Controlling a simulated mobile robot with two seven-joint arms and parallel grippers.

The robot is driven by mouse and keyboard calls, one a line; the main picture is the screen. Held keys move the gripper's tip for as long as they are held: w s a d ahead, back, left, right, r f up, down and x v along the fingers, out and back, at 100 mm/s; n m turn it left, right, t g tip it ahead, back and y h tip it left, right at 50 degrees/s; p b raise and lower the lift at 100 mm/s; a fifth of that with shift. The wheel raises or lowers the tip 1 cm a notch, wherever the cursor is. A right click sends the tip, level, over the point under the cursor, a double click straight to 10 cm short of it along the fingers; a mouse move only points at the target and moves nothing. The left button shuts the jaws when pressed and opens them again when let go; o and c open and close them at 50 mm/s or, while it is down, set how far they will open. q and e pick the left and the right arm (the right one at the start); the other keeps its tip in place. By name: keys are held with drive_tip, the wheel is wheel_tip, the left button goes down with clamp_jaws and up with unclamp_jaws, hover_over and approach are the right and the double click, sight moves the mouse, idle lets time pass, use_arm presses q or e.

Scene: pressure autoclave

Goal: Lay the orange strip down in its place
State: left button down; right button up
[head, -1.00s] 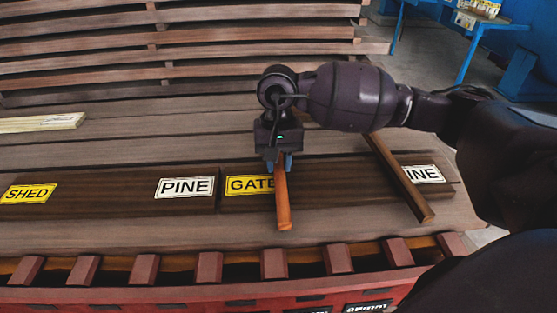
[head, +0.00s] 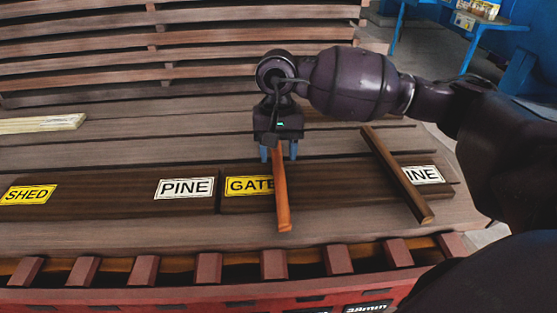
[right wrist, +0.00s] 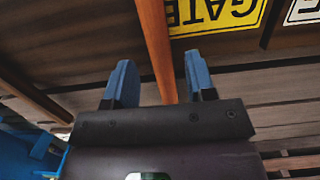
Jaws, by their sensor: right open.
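The orange strip (head: 282,200) lies across the dark brown board at the right end of the yellow GATE label, its near end past the board's front edge. My right gripper (head: 278,154) is open over the strip's far part, one blue finger on each side. In the right wrist view the strip (right wrist: 154,40) runs between the two spread fingers (right wrist: 160,75), with a gap on both sides. The strip's far end is hidden under the gripper in the head view. My left gripper is not in view.
A dark brown strip (head: 397,175) lies at a slant to the right, beside a partly covered white label (head: 424,175). Dark boards carry SHED (head: 28,194), PINE (head: 186,188) and GATE (head: 247,185) labels. Pale strips (head: 42,122) lie at the left. Slats rise behind.

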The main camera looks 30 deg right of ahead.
sight(278, 161)
wheel_tip(278, 161, up, 9)
drive_tip(key=w, duration=0.1)
drive_tip(key=shift+d, duration=0.25)
idle(0.4)
